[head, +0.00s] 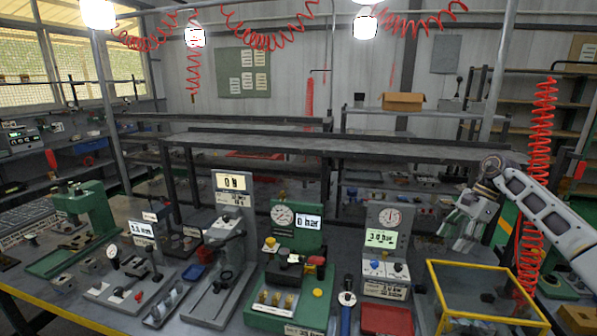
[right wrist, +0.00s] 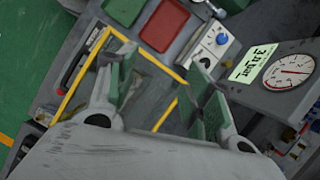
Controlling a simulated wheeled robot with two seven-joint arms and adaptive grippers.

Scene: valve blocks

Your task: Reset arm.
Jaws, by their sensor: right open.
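My right gripper (head: 468,222) hangs in the air at the right of the head view, above and behind the yellow-edged frame box (head: 480,268). In the right wrist view its two green-padded fingers (right wrist: 165,100) are apart with nothing between them. The yellow-edged box (right wrist: 122,36) lies below the fingers. The grey gauge station (head: 385,245), whose display reads 3.0 bar, stands left of the gripper and also shows in the right wrist view (right wrist: 240,88). My left gripper is in neither view.
The bench carries a green 0 bar station (head: 297,248), a grey 0 N press stand (head: 232,245), a green press (head: 85,225) and a red tray (head: 387,320). A red coiled hose (head: 540,150) hangs close to my right arm. Air above the bench middle is clear.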

